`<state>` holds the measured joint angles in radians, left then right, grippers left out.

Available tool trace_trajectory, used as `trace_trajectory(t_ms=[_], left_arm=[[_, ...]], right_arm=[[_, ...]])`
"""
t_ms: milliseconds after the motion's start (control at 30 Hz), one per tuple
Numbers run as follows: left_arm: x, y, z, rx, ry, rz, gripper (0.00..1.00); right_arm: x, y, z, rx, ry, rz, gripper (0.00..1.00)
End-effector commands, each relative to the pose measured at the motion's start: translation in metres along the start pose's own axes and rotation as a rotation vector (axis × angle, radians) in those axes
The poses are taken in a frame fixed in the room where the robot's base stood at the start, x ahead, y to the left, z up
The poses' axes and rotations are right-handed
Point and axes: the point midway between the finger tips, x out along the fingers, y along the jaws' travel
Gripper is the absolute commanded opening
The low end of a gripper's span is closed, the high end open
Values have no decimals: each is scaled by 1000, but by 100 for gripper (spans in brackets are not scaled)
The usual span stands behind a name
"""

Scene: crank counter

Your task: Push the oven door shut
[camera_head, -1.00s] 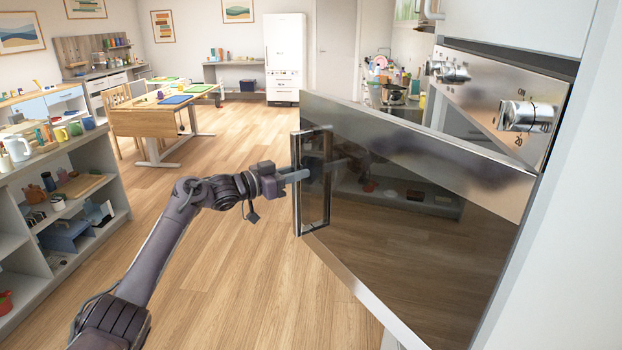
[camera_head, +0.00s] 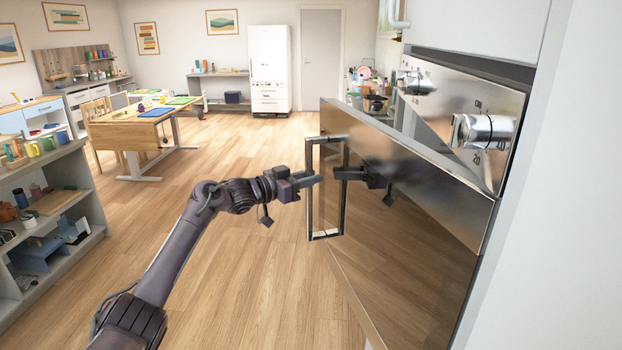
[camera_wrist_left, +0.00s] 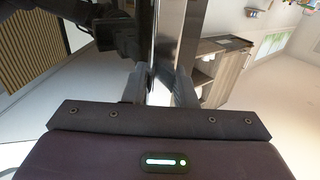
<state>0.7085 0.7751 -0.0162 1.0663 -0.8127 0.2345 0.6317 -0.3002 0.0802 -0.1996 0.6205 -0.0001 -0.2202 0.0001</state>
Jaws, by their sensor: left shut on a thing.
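The oven door (camera_head: 410,230) is a dark glossy panel with a metal frame, standing open at an angle out from the oven front. Its upright bar handle (camera_head: 327,225) is near the door's free left edge. My left gripper (camera_head: 318,178) reaches in from the left and is shut on this handle at its upper half. In the left wrist view the fingers (camera_wrist_left: 158,88) sit either side of a dark upright bar, partly hidden by them. The door glass reflects my arm. My right gripper is not in view.
The oven's control panel (camera_head: 465,125) with metal knobs (camera_head: 484,131) is behind the door at right. A low shelf (camera_head: 60,200) with several objects stands at left. A wooden table (camera_head: 140,125) is farther back. The wooden floor between is clear.

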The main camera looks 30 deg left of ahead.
Motion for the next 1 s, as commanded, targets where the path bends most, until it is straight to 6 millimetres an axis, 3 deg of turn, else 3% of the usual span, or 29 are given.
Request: trace_trajectory(t_ms=[167, 200, 333, 667, 1000], left_arm=[[0, -1, -1, 1, 1, -2, 0], [0, -1, -1, 1, 1, -2, 28], [0, 0, -1, 1, 1, -1, 44], [-2, 0, 1, 0, 0, 0, 44], [-35, -1, 4, 2, -2, -1, 44]], right_arm=[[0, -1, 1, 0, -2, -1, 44], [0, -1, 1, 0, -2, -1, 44], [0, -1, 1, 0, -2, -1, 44], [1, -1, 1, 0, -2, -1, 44], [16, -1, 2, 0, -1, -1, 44]])
